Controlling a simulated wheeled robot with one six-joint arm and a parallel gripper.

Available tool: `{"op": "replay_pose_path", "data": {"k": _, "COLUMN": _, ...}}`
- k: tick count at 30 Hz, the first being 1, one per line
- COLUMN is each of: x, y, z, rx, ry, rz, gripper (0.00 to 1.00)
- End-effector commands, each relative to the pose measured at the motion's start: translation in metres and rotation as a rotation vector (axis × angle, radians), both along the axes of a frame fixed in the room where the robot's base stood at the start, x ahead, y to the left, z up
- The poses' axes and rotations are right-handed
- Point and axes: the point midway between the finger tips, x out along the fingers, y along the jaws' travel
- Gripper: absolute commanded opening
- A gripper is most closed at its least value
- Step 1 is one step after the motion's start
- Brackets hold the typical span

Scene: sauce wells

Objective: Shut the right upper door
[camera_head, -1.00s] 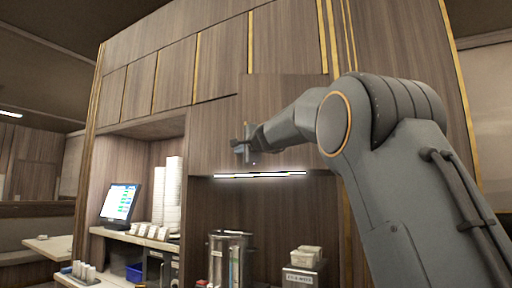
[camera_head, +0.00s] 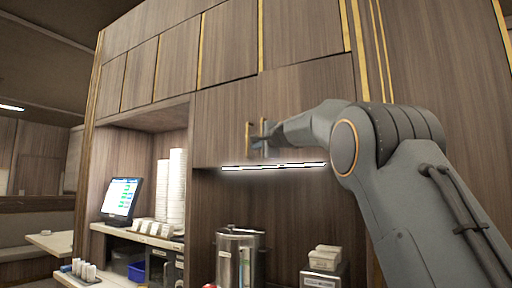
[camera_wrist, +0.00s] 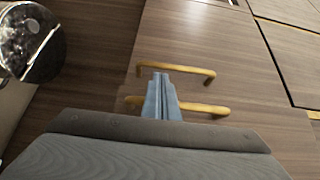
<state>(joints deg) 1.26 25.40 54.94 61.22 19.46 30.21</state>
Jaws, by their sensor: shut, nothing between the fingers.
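The right upper door (camera_head: 310,105) is a brown wood panel and looks flush or nearly flush with the left upper door (camera_head: 220,120); any small gap is too fine to tell. Its gold handle (camera_head: 262,128) stands beside the left door's handle (camera_head: 249,140). My gripper (camera_head: 258,150) is shut and empty, at the right door's lower left corner by the handles. In the wrist view, the shut fingers (camera_wrist: 161,80) cross in front of the right door's handle (camera_wrist: 205,108), tips just short of the left door's handle (camera_wrist: 180,68). I cannot tell whether they touch the door.
A lit strip (camera_head: 275,166) runs beneath the doors. Below stand a steel urn (camera_head: 238,255) and a box with containers (camera_head: 325,262). Stacked white cups (camera_head: 177,188) and a screen (camera_head: 121,198) stand in the left niche. Space between doors and urn is free.

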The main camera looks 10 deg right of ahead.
Motion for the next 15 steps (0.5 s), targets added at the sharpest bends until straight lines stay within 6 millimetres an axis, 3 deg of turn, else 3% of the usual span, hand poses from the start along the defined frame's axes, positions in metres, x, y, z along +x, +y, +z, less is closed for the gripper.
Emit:
{"op": "replay_pose_path", "data": {"k": 10, "x": -0.001, "y": 0.003, "z": 0.0, "rx": 0.0, "ry": 0.0, "rz": 0.002, "gripper": 0.0}}
{"op": "replay_pose_path", "data": {"k": 15, "x": -0.012, "y": 0.012, "z": 0.0, "rx": 0.001, "ry": -0.001, "rz": 0.001, "gripper": 0.0}}
